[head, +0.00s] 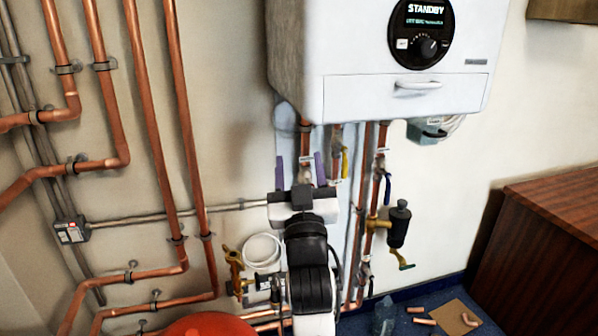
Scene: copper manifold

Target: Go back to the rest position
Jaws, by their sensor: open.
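My gripper (300,169) is in the lower middle of the head view, below the white boiler (395,85). Its two purple fingers point up and stand apart, so it is open. A labelled copper pipe (305,143) under the boiler shows between the fingers. I cannot tell how far behind the fingers this pipe is. Nothing is seen held in the fingers. My dark wrist and white arm link hide part of the wall and pipes below the gripper.
Vertical copper pipes (152,130) fill the left wall. A yellow-handled valve (345,163) and a blue-handled valve (388,187) are right of my gripper. A red rounded object (210,326) is at the bottom. A wooden cabinet (545,250) stands at right. Pipe offcuts (424,321) lie on the floor.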

